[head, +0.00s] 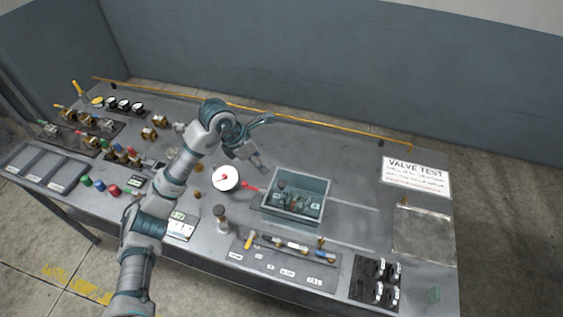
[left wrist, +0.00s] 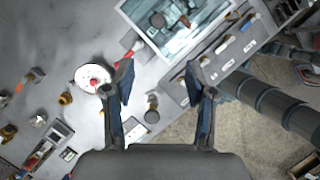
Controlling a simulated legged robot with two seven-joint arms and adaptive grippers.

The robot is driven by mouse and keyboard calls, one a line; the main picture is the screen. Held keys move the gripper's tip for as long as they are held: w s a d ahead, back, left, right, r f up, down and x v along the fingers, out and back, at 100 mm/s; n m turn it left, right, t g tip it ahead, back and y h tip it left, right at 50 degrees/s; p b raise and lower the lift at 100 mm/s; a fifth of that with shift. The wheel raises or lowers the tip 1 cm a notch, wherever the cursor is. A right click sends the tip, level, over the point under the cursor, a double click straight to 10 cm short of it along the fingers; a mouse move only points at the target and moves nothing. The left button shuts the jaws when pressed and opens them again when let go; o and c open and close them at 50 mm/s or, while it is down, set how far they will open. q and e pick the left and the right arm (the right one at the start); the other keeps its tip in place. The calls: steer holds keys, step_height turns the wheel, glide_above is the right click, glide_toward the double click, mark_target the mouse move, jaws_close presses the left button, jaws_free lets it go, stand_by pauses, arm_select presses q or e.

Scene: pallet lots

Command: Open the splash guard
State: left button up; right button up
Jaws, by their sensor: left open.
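A grey-teal box (head: 270,205) with a clear-looking top stands mid-bench, with fittings visible inside. I take its see-through top to be the splash guard, though its edges are hard to tell. The box also shows at the top of the left wrist view (left wrist: 150,42). A red bar (head: 252,187) reaches out from its left side. My left gripper (head: 265,146) is open and empty, above the bench behind and left of the box. In the left wrist view its fingers (left wrist: 158,78) are spread apart, with the box beyond them. My right gripper is not in view.
A white disc with a red centre (head: 226,178) sits left of the box. Pale rails run right from the box toward a flat plate (head: 423,235). A tool strip (head: 288,262) lies in front. A yellow rail (head: 290,118) borders the back. Valves and gauges crowd the left.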

mark_target(281, 184)
arm_select(q)
steer(key=x, duration=0.8)
steer(key=p+x, duration=0.1)
steer(key=x, duration=0.7)
steer(key=shift+w+a+f, duration=0.15)
steer(key=shift+w+a, duration=0.05)
steer(key=shift+d+f, duration=0.25)
steer(key=shift+f, duration=0.15)
steer(key=shift+d, duration=0.15)
steer(key=shift+c, duration=0.3)
steer(key=shift+w, duration=0.1)
jaws_close()
